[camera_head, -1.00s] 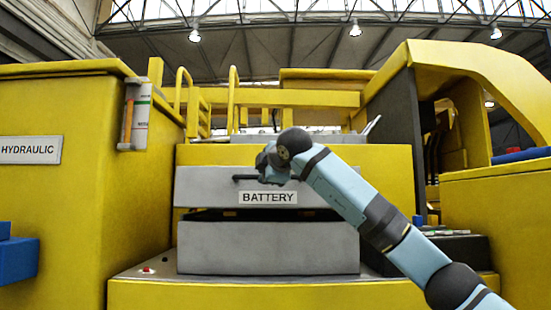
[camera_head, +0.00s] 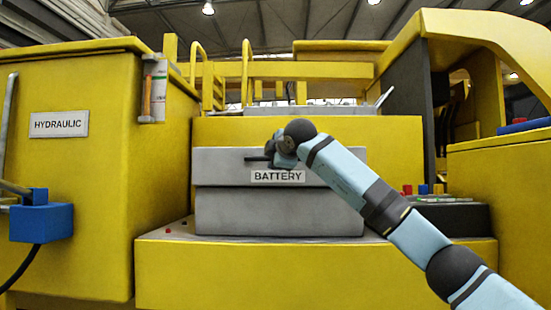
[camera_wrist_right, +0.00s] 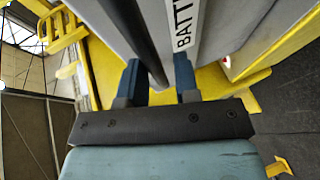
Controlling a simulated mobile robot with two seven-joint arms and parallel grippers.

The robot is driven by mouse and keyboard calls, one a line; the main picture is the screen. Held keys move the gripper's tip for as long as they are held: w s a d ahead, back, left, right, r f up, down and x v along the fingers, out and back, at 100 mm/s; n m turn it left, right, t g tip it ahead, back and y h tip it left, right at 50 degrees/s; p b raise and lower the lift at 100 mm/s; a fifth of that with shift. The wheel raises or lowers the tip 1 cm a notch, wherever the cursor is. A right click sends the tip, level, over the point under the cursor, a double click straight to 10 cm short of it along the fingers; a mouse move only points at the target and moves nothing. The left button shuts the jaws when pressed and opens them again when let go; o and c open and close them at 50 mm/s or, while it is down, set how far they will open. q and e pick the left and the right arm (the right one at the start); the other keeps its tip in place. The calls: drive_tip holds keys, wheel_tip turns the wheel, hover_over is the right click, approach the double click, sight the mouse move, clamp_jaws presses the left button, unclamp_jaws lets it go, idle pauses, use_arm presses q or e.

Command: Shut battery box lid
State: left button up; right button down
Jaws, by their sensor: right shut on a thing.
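The battery box is grey, with a wide lid (camera_head: 225,163) labelled BATTERY resting level on its lower body (camera_head: 280,212). No dark gap shows between lid and body. My right gripper (camera_head: 270,155) is at the lid's front, shut on the dark bar handle (camera_head: 254,158). In the right wrist view the handle (camera_wrist_right: 148,45) runs between the two blue fingers of the gripper (camera_wrist_right: 157,66), beside the BATTERY label (camera_wrist_right: 184,25). The gripper hides part of the handle in the head view. My left gripper is not in view.
A yellow hydraulic cabinet (camera_head: 100,200) stands at the left, with a blue box (camera_head: 42,223) on its front. A yellow ledge (camera_head: 300,272) lies below the battery box. Colored posts and a dark panel (camera_head: 455,216) are at the right.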

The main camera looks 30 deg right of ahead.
drive_tip(key=c, duration=1.1)
unclamp_jaws()
drive_tip(key=shift+a+f, duration=0.15)
drive_tip(key=shift+f, duration=0.7)
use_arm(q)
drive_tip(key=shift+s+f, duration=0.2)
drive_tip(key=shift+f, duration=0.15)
use_arm(e)
drive_tip(key=shift+w+r, duration=0.1)
drive_tip(key=shift+r, duration=0.05)
drive_tip(key=shift+r, duration=0.1)
use_arm(q)
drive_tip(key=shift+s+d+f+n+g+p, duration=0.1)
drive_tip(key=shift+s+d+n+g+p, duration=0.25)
drive_tip(key=shift+p, duration=0.3)
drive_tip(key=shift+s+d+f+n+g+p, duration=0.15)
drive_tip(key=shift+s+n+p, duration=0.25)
drive_tip(key=shift+p, duration=0.25)
use_arm(e)
drive_tip(key=v, duration=1.4)
drive_tip(key=shift+r, duration=0.25)
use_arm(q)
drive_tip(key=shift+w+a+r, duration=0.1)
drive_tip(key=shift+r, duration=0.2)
